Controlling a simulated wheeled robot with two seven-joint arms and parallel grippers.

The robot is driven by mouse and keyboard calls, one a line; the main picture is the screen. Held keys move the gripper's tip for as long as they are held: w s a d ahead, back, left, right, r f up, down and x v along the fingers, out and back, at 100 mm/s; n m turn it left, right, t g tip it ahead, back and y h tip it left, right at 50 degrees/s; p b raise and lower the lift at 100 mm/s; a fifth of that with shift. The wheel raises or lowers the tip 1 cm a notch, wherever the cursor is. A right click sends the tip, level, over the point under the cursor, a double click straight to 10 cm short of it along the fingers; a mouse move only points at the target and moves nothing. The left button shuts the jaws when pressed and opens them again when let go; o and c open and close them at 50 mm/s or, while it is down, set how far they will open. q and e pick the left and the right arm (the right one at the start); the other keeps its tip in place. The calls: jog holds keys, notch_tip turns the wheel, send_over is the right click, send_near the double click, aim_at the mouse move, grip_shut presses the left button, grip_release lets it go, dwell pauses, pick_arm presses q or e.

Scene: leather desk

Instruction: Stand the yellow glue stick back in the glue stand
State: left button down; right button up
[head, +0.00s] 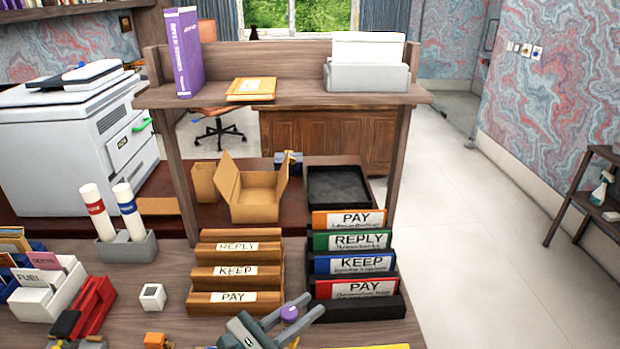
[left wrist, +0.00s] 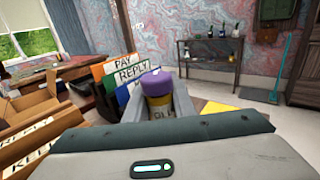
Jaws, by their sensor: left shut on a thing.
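My left gripper (head: 289,318) is at the bottom centre of the head view, in front of the file racks. It is shut on the yellow glue stick (left wrist: 160,104), which shows a purple cap and a yellow body between the fingers in the left wrist view. A grey block (head: 127,249) at the left of the desk, which looks like the glue stand, holds two white tubes with red and blue bands. Whether it has a free hole cannot be told. My right gripper is not in view.
A wooden file rack (head: 236,308) and a black file rack (head: 360,311) stand behind the gripper. A white cube (head: 152,297), a red holder (head: 94,308) and a white card holder (head: 48,295) stand at left. A raised shelf (head: 280,97) spans behind.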

pick_arm(q)
jog(key=s+a+r+n+t+y, duration=0.2)
jog(key=a, duration=0.7)
jog(key=s+a+r+n+t+y, duration=0.1)
jog(key=s+a+r+y, duration=0.1)
jog(key=a, duration=0.8)
jog(key=shift+r+n+t+y, duration=0.3)
jog(key=shift+r+n+t, duration=0.1)
jog(key=shift+r, duration=0.4)
jog(key=shift+a, duration=0.1)
